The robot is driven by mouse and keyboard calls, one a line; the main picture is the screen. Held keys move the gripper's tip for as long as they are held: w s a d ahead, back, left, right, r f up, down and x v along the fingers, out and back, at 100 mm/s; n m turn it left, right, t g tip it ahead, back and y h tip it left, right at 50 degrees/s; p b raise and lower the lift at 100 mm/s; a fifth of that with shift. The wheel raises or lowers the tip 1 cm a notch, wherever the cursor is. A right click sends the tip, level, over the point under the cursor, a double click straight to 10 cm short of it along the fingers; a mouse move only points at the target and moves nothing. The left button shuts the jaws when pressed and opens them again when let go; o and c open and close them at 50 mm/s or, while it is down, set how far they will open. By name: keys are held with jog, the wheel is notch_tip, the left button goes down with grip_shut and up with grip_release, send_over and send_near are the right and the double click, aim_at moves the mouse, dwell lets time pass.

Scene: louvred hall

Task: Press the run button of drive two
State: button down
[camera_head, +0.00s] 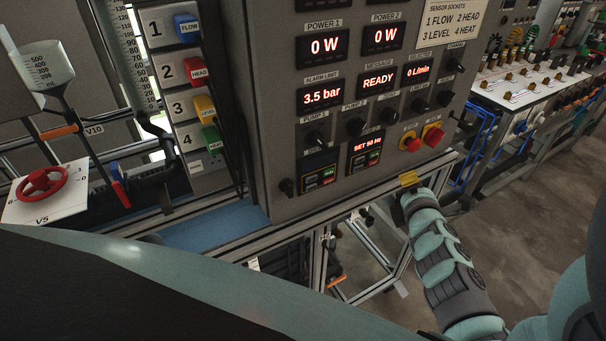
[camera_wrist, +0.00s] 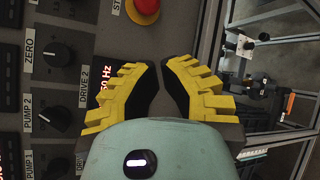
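Drive two (camera_head: 365,150) is on the lower part of the grey control panel (camera_head: 283,125), with a red display reading "SET 50 Hz". Small green and red buttons (camera_head: 371,158) sit below this display; their lettering is too small to read. In the wrist view the "DRIVE 2" label (camera_wrist: 83,87) and part of the lit display (camera_wrist: 104,80) show left of my gripper; the buttons are hidden there. My gripper (camera_wrist: 160,63) has yellow, black-padded fingers with tips close together and nothing between them. In the head view its yellow end (camera_head: 408,179) is below and right of drive two, near the panel's lower edge.
Drive one (camera_head: 319,178) is left of drive two, with similar buttons. Red knobs (camera_head: 432,135) are on the panel above my gripper, one also in the wrist view (camera_wrist: 144,8). Dark rotary knobs (camera_wrist: 56,53) are close by. Metal frame rails (camera_head: 340,225) run below the panel.

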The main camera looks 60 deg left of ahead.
aim_at(374, 154)
jog(key=a+b, duration=0.1)
jog(key=a, duration=0.6)
jog(key=shift+w+a, duration=0.15)
jog(key=shift+w, duration=0.05)
jog(key=c, duration=1.7)
grip_release()
grip_shut()
jog(key=shift+w, duration=0.1)
jog(key=shift+a+b, duration=0.3)
jog(key=shift+a, duration=0.05)
